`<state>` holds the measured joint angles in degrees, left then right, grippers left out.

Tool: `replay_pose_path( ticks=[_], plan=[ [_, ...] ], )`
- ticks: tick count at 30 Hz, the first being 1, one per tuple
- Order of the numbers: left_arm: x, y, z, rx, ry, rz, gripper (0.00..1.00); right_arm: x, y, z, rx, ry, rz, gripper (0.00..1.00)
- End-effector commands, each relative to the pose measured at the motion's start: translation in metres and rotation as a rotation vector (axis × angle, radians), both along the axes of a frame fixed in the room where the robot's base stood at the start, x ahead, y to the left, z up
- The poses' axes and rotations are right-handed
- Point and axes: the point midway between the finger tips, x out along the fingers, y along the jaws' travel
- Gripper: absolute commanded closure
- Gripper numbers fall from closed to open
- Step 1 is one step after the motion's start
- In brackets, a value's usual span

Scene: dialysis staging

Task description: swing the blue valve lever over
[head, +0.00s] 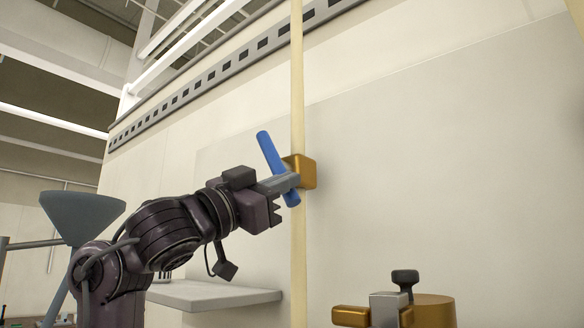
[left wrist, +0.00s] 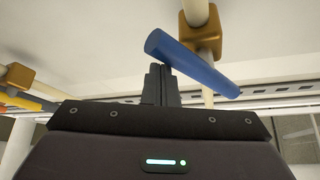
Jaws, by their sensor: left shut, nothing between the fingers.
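The blue valve lever (head: 269,150) is on a brass valve body (head: 307,171) on a pale vertical pipe (head: 297,90). It stands steeply tilted, its upper end leaning left. My left gripper (head: 289,183) is shut and empty, its fingertips at the lever's lower part and hiding some of it. In the left wrist view, the shut fingers (left wrist: 158,84) are beside the lever (left wrist: 195,64), close to its near end; I cannot tell whether they touch. The brass body (left wrist: 208,36) shows behind the lever there. My right gripper is not in view.
A grey shelf (head: 215,296) juts from the wall below my left arm. A brass fitting (head: 433,311) with a grey block and dark knob is at the lower right. Another brass fitting (left wrist: 17,76) shows at left in the wrist view. The wall right of the pipe is clear.

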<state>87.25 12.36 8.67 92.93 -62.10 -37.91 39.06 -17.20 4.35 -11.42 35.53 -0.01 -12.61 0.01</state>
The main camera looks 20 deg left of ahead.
Motion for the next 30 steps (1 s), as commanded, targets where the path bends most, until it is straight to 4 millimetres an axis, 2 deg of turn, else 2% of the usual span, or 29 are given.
replay_pose_path(
  ticks=[3,18,30],
  plan=[
    [0.004,0.008,-0.005,0.096,-0.029,0.006,1.00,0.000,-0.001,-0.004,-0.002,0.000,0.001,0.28],
    [0.008,0.022,-0.012,0.087,-0.029,0.004,1.00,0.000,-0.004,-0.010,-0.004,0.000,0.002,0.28],
    [0.010,0.025,-0.013,0.087,-0.027,0.003,1.00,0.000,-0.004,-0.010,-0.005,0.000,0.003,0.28]
  ],
)
